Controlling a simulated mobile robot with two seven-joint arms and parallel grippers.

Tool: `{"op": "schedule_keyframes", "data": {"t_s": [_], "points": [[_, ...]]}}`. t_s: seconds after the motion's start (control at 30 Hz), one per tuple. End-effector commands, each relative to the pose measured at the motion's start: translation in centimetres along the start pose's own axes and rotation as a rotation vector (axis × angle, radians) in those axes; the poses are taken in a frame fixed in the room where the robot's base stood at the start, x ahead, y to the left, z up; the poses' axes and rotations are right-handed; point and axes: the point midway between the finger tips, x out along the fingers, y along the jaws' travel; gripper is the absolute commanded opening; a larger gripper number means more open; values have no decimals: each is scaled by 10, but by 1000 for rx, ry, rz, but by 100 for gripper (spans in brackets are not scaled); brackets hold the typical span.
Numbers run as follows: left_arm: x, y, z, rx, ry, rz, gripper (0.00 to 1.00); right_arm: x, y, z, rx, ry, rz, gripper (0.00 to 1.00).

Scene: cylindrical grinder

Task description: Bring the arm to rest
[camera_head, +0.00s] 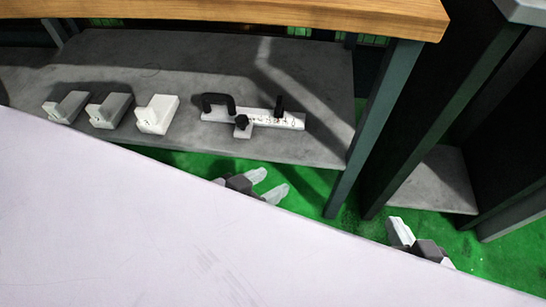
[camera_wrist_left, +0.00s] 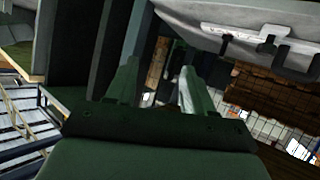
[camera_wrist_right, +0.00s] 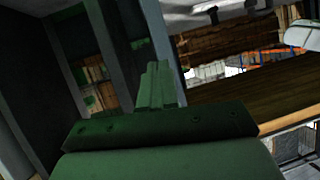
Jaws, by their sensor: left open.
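My left gripper (camera_head: 268,184) is in front of the shelf's lower edge in the head view, with its two pale fingers apart and nothing between them. The left wrist view shows the same spread fingers (camera_wrist_left: 160,90). My right gripper (camera_head: 400,231) is further right, near the foot of a dark post, partly hidden behind the white surface. In the right wrist view its fingers (camera_wrist_right: 157,84) are close together, with no object visible between them. The arm links behind both grippers are mostly hidden in the head view.
A grey shelf (camera_head: 290,65) holds several white blocks (camera_head: 157,114) and a white fixture with black handles (camera_head: 270,119). A wooden top (camera_head: 300,14) lies above. A dark post (camera_head: 375,130) stands between the grippers. A white surface (camera_head: 110,220) fills the foreground. Green floor shows below.

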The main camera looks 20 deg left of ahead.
Motion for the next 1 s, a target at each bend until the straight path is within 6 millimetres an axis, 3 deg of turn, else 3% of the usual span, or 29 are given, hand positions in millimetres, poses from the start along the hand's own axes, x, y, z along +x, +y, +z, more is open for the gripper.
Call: {"op": "schedule_keyframes", "data": {"t_s": [0.47, 1.0], "points": [[-44, -14, -53, 6, -62, -76, 52, -44, 13, -53, -6, -62, 76, 0], [-108, -32, -104, 23, -149, -170, 52, -108, 32, -104, -22, -150, 170, 0]]}}
